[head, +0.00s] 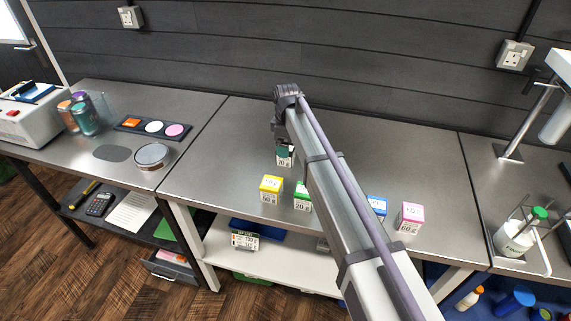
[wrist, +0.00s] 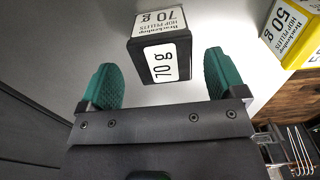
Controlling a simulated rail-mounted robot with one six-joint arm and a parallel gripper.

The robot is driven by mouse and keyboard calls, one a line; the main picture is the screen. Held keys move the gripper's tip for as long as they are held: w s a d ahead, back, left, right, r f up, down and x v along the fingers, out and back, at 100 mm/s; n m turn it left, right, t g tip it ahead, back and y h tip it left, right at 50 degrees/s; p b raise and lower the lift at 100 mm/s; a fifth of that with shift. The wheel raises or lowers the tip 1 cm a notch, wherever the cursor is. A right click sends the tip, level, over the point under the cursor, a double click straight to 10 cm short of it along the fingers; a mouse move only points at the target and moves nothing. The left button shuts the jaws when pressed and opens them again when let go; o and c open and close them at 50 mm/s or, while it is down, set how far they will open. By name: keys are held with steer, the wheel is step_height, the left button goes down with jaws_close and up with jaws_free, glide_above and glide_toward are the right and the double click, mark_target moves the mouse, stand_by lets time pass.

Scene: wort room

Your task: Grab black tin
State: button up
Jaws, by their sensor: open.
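The black tin (wrist: 150,45) has a white label reading "70 g hop pellets". In the wrist view it stands ahead of my gripper (wrist: 163,76), its near end reaching into the space between the two green fingers. The fingers are spread wide, with a gap on each side of the tin. In the head view the black tin (head: 286,160) shows low behind the other boxes, partly hidden by my gripper (head: 283,150) above it.
A yellow 50 g box (wrist: 292,35) stands close to the right of the tin. In the head view the yellow box (head: 270,188), a green box (head: 303,198), a blue box (head: 377,206) and a pink box (head: 410,218) line the counter's front.

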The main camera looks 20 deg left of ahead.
step_height(320, 180, down, 6)
steer(key=b, duration=0.5)
steer(key=shift+s+a+r, duration=0.1)
steer(key=shift+s+r, duration=0.05)
steer(key=shift+r, duration=0.3)
steer(key=shift+c, duration=0.3)
steer(key=c, duration=1)
